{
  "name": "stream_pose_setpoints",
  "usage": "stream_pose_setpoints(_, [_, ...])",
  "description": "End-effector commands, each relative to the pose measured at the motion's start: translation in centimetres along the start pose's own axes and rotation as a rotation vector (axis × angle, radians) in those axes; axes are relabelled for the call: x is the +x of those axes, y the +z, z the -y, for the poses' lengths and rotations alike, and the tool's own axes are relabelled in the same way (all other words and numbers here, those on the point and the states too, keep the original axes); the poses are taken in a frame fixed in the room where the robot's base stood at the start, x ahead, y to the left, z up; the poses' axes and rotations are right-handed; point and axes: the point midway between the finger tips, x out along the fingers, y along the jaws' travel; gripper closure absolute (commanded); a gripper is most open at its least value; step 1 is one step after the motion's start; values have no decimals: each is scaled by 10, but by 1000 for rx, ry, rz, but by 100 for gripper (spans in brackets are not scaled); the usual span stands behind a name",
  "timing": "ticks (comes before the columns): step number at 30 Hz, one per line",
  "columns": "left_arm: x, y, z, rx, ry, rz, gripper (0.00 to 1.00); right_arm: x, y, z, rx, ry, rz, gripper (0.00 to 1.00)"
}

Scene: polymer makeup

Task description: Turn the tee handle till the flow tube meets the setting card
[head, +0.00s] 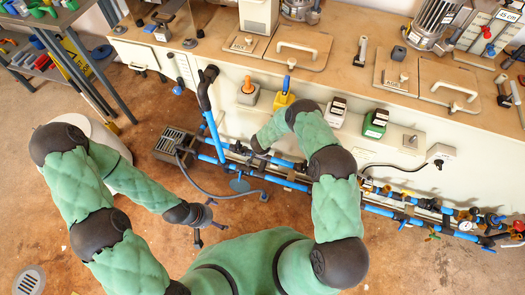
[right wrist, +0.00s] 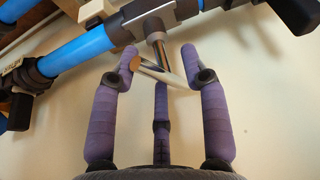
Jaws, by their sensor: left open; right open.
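The tee handle (right wrist: 163,72) is a bare metal crossbar on a short stem under a dark fitting (right wrist: 150,22) in the blue pipe line. In the right wrist view, my right gripper (right wrist: 160,56) is open, with purple fingers on both sides of the crossbar; contact is unclear. In the head view, my right gripper (head: 254,148) is small and partly hidden at the pipes. My left gripper (head: 208,224) is open and empty above the floor. A white card marked in cm (head: 508,15), likely the setting card, is at the top right. I cannot make out the flow tube clearly.
Blue pipes with dark fittings (head: 290,172) run along the bench front. An upright blue pipe (head: 214,135) and a dark grated box (head: 176,144) stand left of my right gripper. The bench top (head: 215,50) holds lidded hatches and machines.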

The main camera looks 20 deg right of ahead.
Motion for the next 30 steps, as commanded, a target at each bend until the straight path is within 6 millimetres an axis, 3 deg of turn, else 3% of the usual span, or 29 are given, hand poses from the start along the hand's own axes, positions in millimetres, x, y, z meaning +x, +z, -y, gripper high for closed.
stream_pose_setpoints(9, [0, 0, 0, 0, 0, 0, 0, 2, 0, 0, 0, 0, 0, 57])
stream_pose_setpoints(14, [0, 0, 0, 0, 0, 0, 0, 2, 0, 0, 0, 0, 0, 100])
stream_pose_setpoints(30, [0, 0, 0, 0, 0, 0, 0, 2, -1, 0, 89, 39, -2, 100])
